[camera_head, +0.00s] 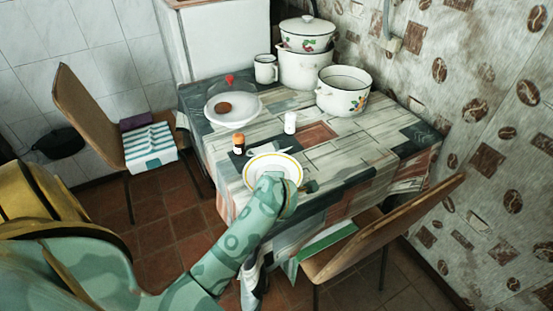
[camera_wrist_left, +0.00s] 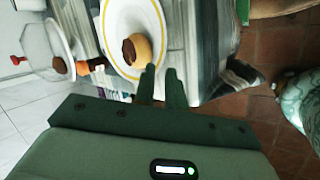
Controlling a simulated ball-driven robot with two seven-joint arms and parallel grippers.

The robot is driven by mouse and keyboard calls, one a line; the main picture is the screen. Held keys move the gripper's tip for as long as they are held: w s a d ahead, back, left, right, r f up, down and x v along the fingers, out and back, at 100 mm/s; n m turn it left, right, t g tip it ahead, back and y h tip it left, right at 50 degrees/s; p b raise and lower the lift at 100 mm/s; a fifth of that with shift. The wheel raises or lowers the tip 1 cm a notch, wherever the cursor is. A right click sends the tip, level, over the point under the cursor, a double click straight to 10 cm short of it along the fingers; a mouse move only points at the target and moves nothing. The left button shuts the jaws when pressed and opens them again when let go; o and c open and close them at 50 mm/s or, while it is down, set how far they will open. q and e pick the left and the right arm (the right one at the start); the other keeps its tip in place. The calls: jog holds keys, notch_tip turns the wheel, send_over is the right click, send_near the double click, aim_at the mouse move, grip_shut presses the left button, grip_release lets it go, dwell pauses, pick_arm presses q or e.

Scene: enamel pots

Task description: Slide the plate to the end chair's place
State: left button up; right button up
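A white plate with a yellow rim (camera_head: 258,164) lies on the table near its front edge in the head view. The same plate (camera_wrist_left: 121,14) shows beyond my left fingertips in the left wrist view, with a small round brown-topped thing (camera_wrist_left: 138,50) on it. My left forearm reaches over the plate from below and hides part of it. My left gripper (camera_wrist_left: 161,72) is at the plate's rim with its fingers close together and nothing seen between them; I cannot tell whether it touches. One chair (camera_head: 95,115) stands at the left, another (camera_head: 390,228) at the lower right. My right gripper is not in view.
The table (camera_head: 350,155) has a patterned cloth. A small bottle (camera_head: 238,144) and a white shaker (camera_head: 290,123) stand behind the plate. Farther back are a covered white dish (camera_head: 220,118), a mug (camera_head: 265,69) and enamel pots (camera_head: 343,92). The cloth right of the plate is fairly clear.

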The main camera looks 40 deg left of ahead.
pick_arm(q)
jog(key=b+x, duration=0.2)
jog(key=x, duration=0.4)
jog(key=shift+w+a+f, duration=0.15)
jog(key=shift+f, duration=0.05)
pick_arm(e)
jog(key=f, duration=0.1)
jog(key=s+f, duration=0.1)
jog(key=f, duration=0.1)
pick_arm(q)
grip_shut()
jog(key=shift+w, duration=0.1)
